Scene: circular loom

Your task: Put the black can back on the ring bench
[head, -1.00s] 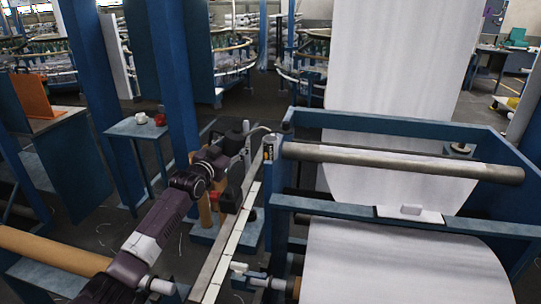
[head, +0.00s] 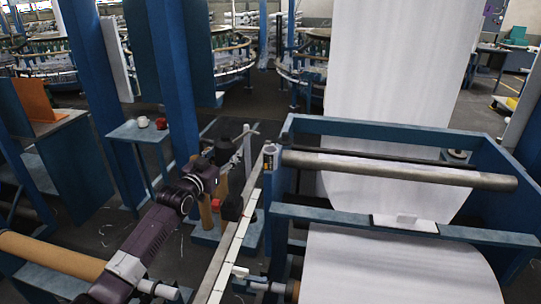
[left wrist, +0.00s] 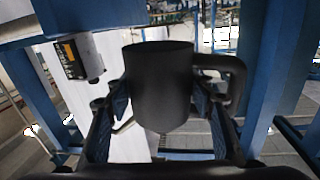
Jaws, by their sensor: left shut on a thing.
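A black can (left wrist: 163,90) with a side handle is held upright between the two fingers of my left gripper (left wrist: 163,112) in the left wrist view. In the head view my left gripper (head: 222,155) is at the end of the arm, left of the blue roller frame, and is small and dark there; the can is hard to tell apart from it. I cannot tell for sure which surface is the ring bench. A small blue table (head: 130,132) with a white cup (head: 143,122) and a red object (head: 162,124) stands to the left. My right gripper is not in view.
The blue frame (head: 400,130) with its metal roller (head: 400,170) and white fabric (head: 390,265) fills the right. Blue posts (head: 172,80) stand behind my arm. Circular looms (head: 232,60) are farther back.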

